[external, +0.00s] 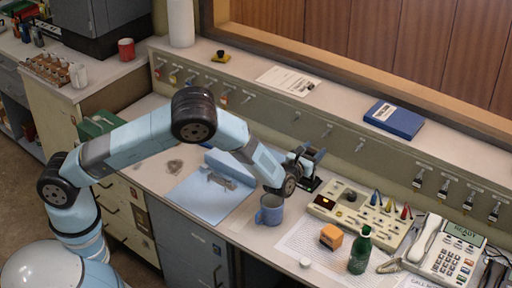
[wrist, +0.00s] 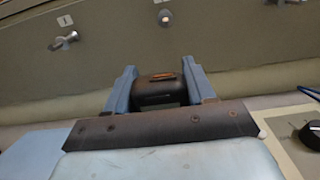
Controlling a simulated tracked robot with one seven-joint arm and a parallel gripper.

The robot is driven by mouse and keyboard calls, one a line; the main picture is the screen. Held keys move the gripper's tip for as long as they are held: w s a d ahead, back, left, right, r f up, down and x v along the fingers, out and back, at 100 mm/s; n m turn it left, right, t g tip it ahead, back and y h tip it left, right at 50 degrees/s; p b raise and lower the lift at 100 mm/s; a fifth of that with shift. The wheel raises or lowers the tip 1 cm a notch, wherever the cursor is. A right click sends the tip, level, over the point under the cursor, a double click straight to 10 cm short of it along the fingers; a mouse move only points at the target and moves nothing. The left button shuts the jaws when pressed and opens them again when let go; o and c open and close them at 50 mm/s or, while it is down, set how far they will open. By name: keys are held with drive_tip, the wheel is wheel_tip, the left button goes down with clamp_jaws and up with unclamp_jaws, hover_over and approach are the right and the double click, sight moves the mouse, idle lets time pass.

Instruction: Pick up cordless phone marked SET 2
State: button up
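A black handset (wrist: 160,92), which looks like the cordless phone, stands between the two blue fingers of my gripper (wrist: 160,85) in the wrist view. It fills the gap, and the fingers appear to press on both its sides. No SET 2 marking can be read. In the external view my gripper (external: 307,158) is at the back of the desk, right of the blue mug, above a small black base (external: 309,184). My wrist and fingers hide most of the phone there. I cannot tell whether it still rests in the base.
A blue mug (external: 269,211) stands close below my wrist. A beige switch panel (external: 362,212) lies to the right, with an orange block (external: 333,236), a green bottle (external: 360,251) and a corded desk phone (external: 446,250) nearby. The hook-lined ledge wall (external: 340,140) rises just behind my gripper.

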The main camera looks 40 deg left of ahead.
drive_tip(key=c, duration=0.9)
clamp_jaws()
drive_tip(key=shift+r, duration=0.1)
